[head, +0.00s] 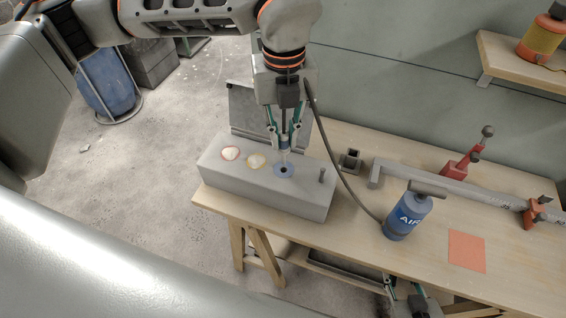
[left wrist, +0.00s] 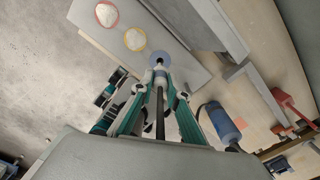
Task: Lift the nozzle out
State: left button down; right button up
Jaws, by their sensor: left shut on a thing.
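My left gripper (head: 285,138) points down over the grey block (head: 265,192) and is shut on the nozzle (head: 285,157), a pale slim piece. The nozzle shows between the fingers in the left wrist view (left wrist: 160,78). Its tip is at the dark hole in the blue ring (head: 284,171); I cannot tell whether it is just inside or just above. A dark hose (head: 327,144) runs from the gripper to the blue pump marked AIR (head: 405,219). My right gripper (head: 405,296) is partly in view below the table edge; its opening is unclear.
Red-ringed (head: 231,153) and yellow-ringed (head: 256,161) spots with pale fillings lie left of the blue ring. A grey bar (head: 450,187) with red clamps and an orange square (head: 466,251) occupy the table's right.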

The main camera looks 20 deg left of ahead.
pick_arm(q)
jog(key=shift+r+p, duration=0.3)
jog(key=shift+r, duration=0.95)
jog(key=shift+r+p, duration=0.25)
jog(key=shift+p, duration=0.15)
pick_arm(e)
jog(key=shift+w+r, duration=0.3)
jog(key=shift+r, duration=0.25)
jog(key=shift+w+r, duration=0.25)
jog(key=shift+r, duration=0.25)
jog(key=shift+s, duration=0.1)
